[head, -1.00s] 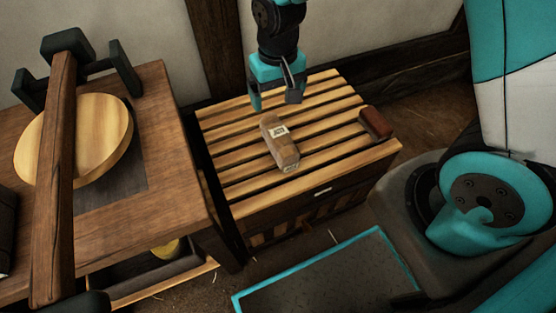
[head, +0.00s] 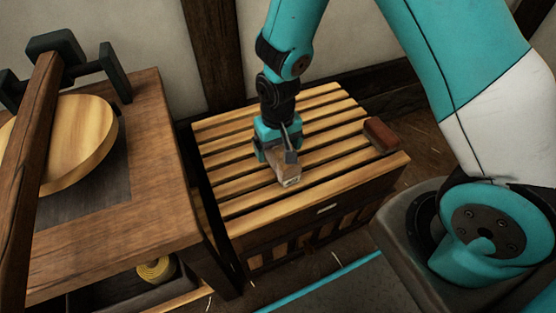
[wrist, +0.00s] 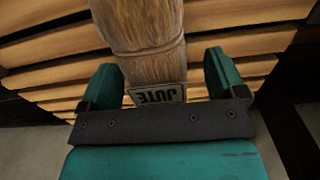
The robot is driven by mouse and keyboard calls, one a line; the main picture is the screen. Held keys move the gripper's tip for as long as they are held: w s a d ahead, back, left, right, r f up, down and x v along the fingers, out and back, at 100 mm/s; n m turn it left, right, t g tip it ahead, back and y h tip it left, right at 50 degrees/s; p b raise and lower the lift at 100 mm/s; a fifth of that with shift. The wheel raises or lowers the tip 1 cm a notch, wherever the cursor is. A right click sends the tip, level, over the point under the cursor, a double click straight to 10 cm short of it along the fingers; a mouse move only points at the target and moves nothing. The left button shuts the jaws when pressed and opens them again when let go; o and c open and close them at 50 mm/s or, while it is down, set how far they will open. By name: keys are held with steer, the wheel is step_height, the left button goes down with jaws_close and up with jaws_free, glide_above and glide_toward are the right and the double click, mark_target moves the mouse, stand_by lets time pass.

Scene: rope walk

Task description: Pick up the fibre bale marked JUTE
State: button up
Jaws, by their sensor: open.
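The fibre bale (head: 287,175) is a brown, tied bundle lying on the slatted top of a wooden crate. In the wrist view the bale (wrist: 146,35) shows a label reading JUTE, upside down, close to my gripper's palm. My gripper (head: 275,152) is lowered over the bale in the head view and hides its far part. In the wrist view my gripper (wrist: 165,75) is open, with one teal finger on each side of the bale. Gaps show between the fingers and the bale, wider on the right.
The slatted crate (head: 245,187) has a reddish-brown block (head: 380,134) at its right edge. A wooden bench (head: 150,190) stands to the left, with a round wooden disc (head: 75,150) and a beam on it. A yellow coil (head: 156,269) sits in a tray below.

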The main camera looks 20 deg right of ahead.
mark_target(279, 151)
step_height(279, 151, down, 4)
steer(key=shift+d+f+b, duration=0.1)
steer(key=shift+f+b, duration=0.05)
steer(key=shift+b, duration=0.75)
steer(key=shift+c, duration=0.4)
steer(key=c, duration=1.1)
